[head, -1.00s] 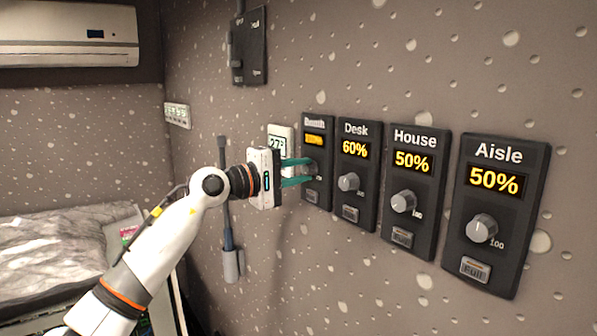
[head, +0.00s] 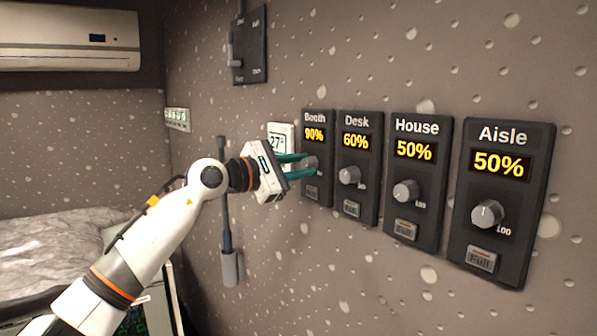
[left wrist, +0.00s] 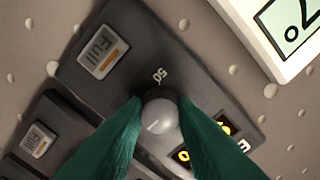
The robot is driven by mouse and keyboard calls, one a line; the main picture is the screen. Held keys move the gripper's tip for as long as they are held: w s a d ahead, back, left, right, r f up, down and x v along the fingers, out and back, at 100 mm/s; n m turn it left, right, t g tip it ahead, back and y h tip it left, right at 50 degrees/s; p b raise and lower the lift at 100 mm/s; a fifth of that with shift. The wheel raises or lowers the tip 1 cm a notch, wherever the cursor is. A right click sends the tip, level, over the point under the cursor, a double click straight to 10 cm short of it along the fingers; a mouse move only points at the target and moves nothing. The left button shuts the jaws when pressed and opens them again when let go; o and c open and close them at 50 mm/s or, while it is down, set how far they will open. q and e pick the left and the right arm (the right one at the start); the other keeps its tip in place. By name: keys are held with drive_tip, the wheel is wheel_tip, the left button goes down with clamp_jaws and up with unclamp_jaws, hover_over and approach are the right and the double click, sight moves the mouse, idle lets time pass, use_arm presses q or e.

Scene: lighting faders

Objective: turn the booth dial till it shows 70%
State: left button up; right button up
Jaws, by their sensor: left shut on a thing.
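The booth panel (head: 317,190) is the leftmost of the dark panels on the wall. Its yellow display (head: 314,135) appears to read 90%. My left gripper (head: 308,164) has its green fingers shut on the booth dial, which they partly hide in the head view. In the left wrist view the grey booth dial (left wrist: 160,115) sits between the two fingertips, with a pale pointer line on its face. The display (left wrist: 184,157) there is partly covered by a finger. My right gripper is not in view.
The Desk panel (head: 352,205) at 60%, House panel (head: 432,215) at 50% and Aisle panel (head: 535,210) at 50% stand to the right. A white thermostat (head: 275,130) is close on the left. A dark switch panel (head: 250,60) is above.

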use_arm(q)
drive_tip(key=n+b, duration=0.1)
drive_tip(key=n, duration=0.4)
drive_tip(key=shift+f+n, duration=0.1)
drive_tip(key=shift+n, duration=0.2)
drive_tip(key=n+b, duration=0.1)
drive_tip(key=n, duration=1.1)
drive_tip(key=shift+n+b, duration=0.6)
drive_tip(key=shift+n, duration=2.3)
drive_tip(key=o, duration=1)
